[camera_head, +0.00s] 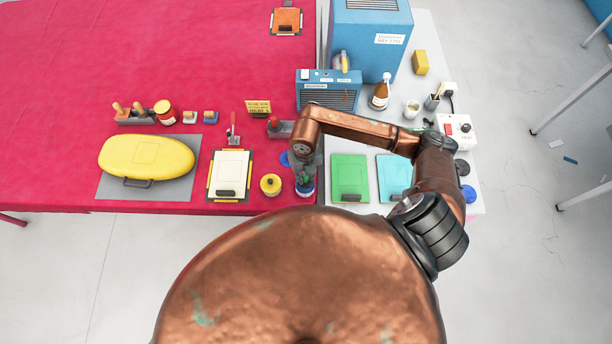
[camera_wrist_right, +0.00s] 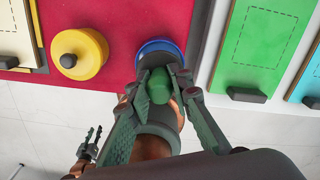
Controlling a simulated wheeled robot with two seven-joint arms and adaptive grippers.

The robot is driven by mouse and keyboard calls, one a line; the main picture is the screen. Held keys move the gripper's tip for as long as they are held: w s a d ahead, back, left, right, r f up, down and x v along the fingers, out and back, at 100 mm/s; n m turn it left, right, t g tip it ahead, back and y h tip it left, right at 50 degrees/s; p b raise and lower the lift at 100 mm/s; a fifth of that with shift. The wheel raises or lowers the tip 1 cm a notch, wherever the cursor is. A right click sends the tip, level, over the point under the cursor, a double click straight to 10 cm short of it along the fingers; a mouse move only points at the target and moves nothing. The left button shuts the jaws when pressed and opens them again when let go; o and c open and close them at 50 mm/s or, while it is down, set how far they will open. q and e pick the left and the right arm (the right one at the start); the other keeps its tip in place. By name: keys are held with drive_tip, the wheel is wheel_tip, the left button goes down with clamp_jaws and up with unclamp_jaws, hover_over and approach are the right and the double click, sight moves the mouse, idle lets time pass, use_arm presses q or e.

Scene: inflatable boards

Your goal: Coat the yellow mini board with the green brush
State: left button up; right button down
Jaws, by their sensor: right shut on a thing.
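The yellow mini board (camera_head: 147,157) is a rounded oval with a dark handle, lying on a grey mat at the left of the red table. My right gripper (camera_head: 305,178) is at the table's front edge, far right of the board. In the right wrist view my right gripper (camera_wrist_right: 160,100) is shut on the green brush (camera_wrist_right: 157,86), which shows as a green handle. The brush's lower end is hidden. A blue-rimmed pot (camera_wrist_right: 158,45) is directly at the gripper; I cannot tell whether the brush is inside it. My left gripper (camera_wrist_right: 88,146) shows small and open at the lower left there.
A cream board (camera_head: 230,170) and a yellow round pot (camera_head: 270,184) stand between the yellow board and my right gripper. Green (camera_head: 349,174) and cyan (camera_head: 394,174) panels lie to the right. A red-handled tool (camera_head: 233,130) stands behind the cream board.

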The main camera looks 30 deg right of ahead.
drive_tip(key=shift+r+p, duration=2.25)
drive_tip(key=shift+r, duration=1.25)
